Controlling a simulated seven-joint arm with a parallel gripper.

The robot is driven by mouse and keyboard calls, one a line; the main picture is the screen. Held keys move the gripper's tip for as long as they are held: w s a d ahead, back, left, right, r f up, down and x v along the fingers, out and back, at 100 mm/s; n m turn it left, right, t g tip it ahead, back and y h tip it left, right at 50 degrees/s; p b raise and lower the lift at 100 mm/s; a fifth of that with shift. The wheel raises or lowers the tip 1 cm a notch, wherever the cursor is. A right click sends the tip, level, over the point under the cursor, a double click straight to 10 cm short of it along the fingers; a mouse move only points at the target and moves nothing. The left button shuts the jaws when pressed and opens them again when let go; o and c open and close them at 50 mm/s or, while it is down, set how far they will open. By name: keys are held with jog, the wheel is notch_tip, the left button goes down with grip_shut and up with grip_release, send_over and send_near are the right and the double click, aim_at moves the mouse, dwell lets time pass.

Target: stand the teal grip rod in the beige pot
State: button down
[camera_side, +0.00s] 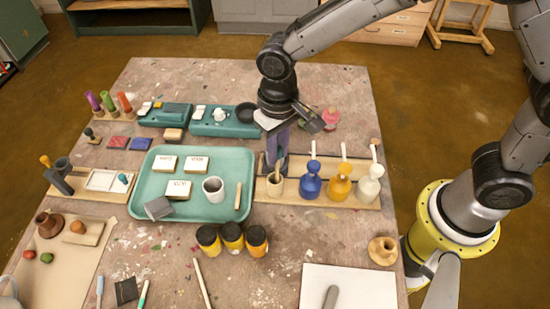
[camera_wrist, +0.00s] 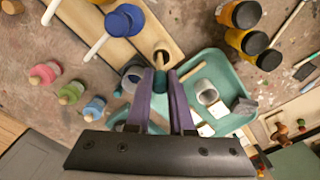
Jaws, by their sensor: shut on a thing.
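My gripper (camera_side: 276,160) points down just above and behind the beige pot (camera_side: 274,187), which stands on a wooden board right of the green tray. It is shut on the teal grip rod (camera_wrist: 160,81), and a little teal shows between the purple fingers in the wrist view. The fingers hide most of the rod. The beige pot also shows in the wrist view (camera_wrist: 162,53), right by the fingertips. A thin pale piece shows at the pot's mouth in the side view. I cannot tell how deep the rod's lower end sits.
Blue (camera_side: 311,184), yellow (camera_side: 340,185) and white (camera_side: 369,187) bottles stand right of the pot. The green tray (camera_side: 232,157) at left holds labelled blocks and a grey-white cup (camera_side: 213,189). Several black-and-yellow jars (camera_side: 232,237) stand in front. A dark grey pot (camera_wrist: 132,77) is close beside the fingers.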

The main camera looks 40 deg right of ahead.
aim_at(277, 166)
jog(key=shift+w+a+f, duration=0.1)
jog(key=shift+w+f, duration=0.05)
jog(key=shift+f, duration=0.8)
jog(key=shift+w+a+f, duration=0.1)
jog(key=shift+f, duration=0.85)
jog(key=shift+f, duration=0.15)
jog(key=c, duration=0.8)
grip_release()
